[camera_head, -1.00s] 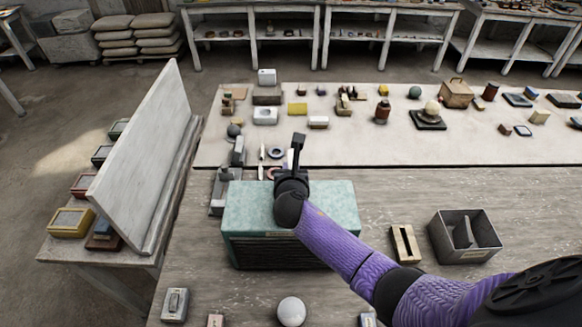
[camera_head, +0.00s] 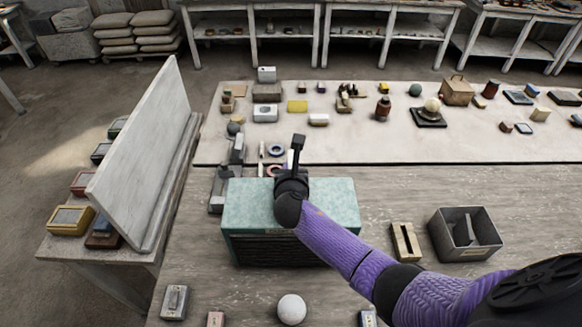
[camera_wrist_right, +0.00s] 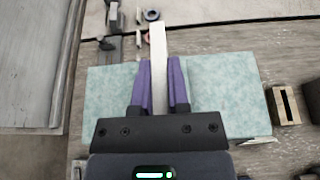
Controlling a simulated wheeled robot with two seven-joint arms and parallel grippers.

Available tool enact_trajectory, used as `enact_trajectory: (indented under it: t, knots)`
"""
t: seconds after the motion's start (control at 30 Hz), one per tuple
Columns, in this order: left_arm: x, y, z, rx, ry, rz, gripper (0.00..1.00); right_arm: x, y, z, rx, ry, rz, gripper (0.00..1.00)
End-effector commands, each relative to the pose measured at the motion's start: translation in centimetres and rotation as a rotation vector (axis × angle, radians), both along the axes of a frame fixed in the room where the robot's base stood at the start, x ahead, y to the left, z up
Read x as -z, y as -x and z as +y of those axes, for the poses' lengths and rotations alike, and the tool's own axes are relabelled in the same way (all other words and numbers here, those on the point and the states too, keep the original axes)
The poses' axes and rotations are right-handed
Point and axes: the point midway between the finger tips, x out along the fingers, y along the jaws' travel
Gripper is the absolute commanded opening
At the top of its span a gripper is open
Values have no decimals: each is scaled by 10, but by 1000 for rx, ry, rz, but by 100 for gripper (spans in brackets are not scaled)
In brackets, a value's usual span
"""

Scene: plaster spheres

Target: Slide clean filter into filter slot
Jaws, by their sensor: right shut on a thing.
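A teal-topped box (camera_head: 240,205) with a dark slatted front stands on the grey table. The box top also shows in the right wrist view (camera_wrist_right: 225,90). My right gripper (camera_wrist_right: 160,64) is over the box top, its purple fingers shut on a pale, narrow piece (camera_wrist_right: 158,48), seen edge-on, that looks like the clean filter. The piece points away from the wrist, past the box's far edge in the picture. In the head view my gripper and wrist (camera_head: 291,185) hide it. I cannot see the filter slot or whether the piece touches the box. My left gripper is not in view.
Right of the box are a slotted wooden block (camera_head: 405,242) and a grey metal bin (camera_head: 450,250) with a grey panel in it. A white sphere (camera_head: 291,309) lies in front. A grey clamp-like fixture (camera_head: 222,185) stands at the box's back left. An upright board (camera_head: 140,160) stands left.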

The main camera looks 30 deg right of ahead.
Motion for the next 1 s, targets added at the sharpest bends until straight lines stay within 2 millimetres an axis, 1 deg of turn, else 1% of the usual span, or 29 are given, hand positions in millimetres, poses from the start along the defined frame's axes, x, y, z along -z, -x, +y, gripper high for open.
enact_trajectory:
  t: [1.0]
  knots:
    - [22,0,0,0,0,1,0,26,0,0,-1,0,0,0]
